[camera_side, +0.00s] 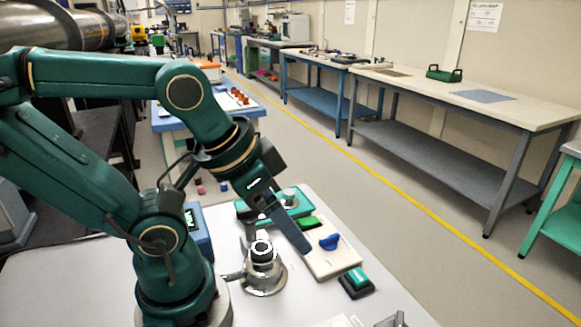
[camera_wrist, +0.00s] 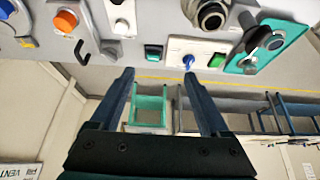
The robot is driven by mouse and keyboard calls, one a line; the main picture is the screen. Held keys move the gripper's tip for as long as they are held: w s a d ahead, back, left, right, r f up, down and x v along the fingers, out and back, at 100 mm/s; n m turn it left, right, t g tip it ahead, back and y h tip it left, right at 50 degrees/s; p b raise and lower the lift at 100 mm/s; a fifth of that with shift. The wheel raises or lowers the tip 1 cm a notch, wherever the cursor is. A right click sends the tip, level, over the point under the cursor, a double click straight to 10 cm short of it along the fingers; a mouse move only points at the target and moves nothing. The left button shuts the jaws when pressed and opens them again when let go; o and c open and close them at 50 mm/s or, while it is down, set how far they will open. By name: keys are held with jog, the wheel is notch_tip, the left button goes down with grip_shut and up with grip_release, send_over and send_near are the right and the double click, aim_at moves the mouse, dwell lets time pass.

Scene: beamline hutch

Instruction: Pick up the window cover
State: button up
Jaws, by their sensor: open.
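I cannot tell for sure which piece is the window cover. A round metal fitting with a black-ringed top (camera_side: 262,252) stands on the table, left of my gripper; a similar ringed fitting (camera_wrist: 211,16) shows at the top of the wrist view. A teal plate (camera_wrist: 238,64) carries a dark cylindrical piece (camera_wrist: 262,38); this plate also shows behind my gripper in the side view (camera_side: 298,205). My gripper (camera_wrist: 159,75) is open and empty, with its fingers apart. In the side view my gripper (camera_side: 300,240) slants down over the table, near the white board.
A white board (camera_side: 330,263) holds a blue knob (camera_side: 329,242) and a green block (camera_side: 309,222). A teal block on a black base (camera_side: 356,281) sits at its front corner. An orange button (camera_wrist: 66,20) and a teal switch (camera_wrist: 153,52) show in the wrist view.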

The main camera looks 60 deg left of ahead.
jog(key=w+a+m+g+y, duration=0.1)
jog(key=w+a+g, duration=0.1)
jog(key=w+a, duration=0.3)
jog(key=w+a+g, duration=0.1)
jog(key=w+a, duration=0.2)
jog(key=a, duration=0.4)
jog(key=s+a+f+n+g, duration=0.1)
jog(key=a+f, duration=0.1)
jog(key=a, duration=0.2)
jog(key=s+a+f+n, duration=0.1)
jog(key=s+a+f, duration=0.1)
jog(key=a+f, duration=0.1)
jog(key=s+a+f+n+g+h, duration=0.1)
jog(key=a+f+n, duration=0.1)
jog(key=a, duration=0.3)
jog(key=shift+s+a+f+g, duration=0.2)
jog(key=shift+a+f+g, duration=0.1)
jog(key=shift+f, duration=0.1)
jog(key=shift+s+f, duration=0.1)
jog(key=shift+f, duration=2.4)
